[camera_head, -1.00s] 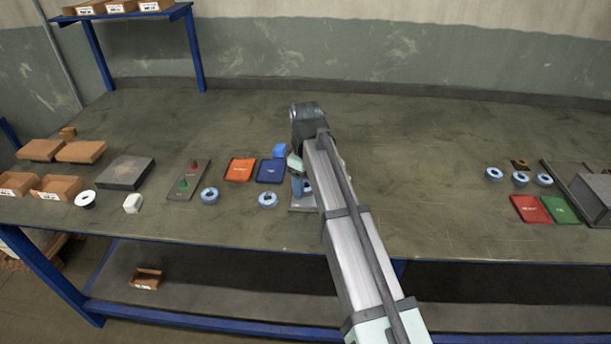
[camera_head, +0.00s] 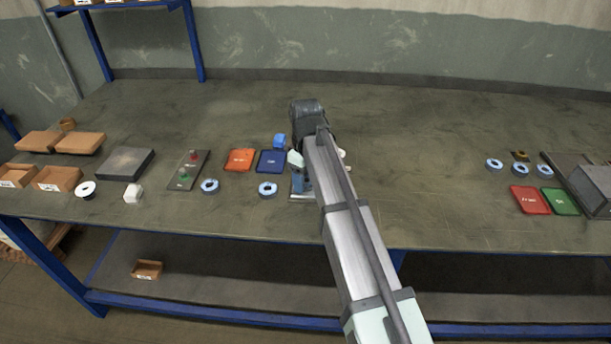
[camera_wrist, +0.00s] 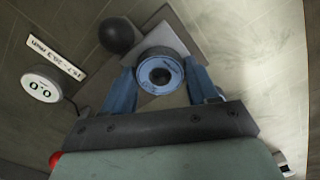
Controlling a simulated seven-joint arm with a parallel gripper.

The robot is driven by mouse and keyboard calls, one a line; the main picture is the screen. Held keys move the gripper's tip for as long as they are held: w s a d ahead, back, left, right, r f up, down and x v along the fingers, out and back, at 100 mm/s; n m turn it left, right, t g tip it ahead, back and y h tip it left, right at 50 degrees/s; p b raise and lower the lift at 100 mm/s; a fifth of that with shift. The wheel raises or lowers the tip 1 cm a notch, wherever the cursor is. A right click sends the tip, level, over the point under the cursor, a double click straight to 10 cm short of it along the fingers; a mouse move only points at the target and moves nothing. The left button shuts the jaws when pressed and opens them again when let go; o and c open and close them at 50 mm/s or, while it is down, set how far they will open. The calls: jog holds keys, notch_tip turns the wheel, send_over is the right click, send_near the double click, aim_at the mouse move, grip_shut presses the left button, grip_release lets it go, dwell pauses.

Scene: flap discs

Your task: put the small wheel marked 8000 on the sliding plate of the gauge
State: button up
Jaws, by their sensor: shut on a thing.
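My gripper (camera_wrist: 160,73) is shut on a small blue-rimmed wheel (camera_wrist: 159,90) with a dark centre hole. In the wrist view the wheel sits between both blue fingers, over a light square plate (camera_wrist: 143,42) of the gauge. I cannot tell whether wheel and plate touch, and the marking is not readable. A black ball knob (camera_wrist: 117,35), a range label (camera_wrist: 57,60) and a round dial (camera_wrist: 41,86) lie left of the plate. In the head view my gripper (camera_head: 300,183) is low over the gauge base (camera_head: 299,199), mostly hidden by my arm.
Two similar wheels (camera_head: 210,186) (camera_head: 268,189) lie left of the gauge. More wheels (camera_head: 494,165) lie at right. The table behind is clear.

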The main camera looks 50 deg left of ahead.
jog(key=shift+f, duration=0.2)
jog(key=o, duration=1.2)
jog(key=shift+r, duration=0.1)
jog(key=shift+r, duration=3.4)
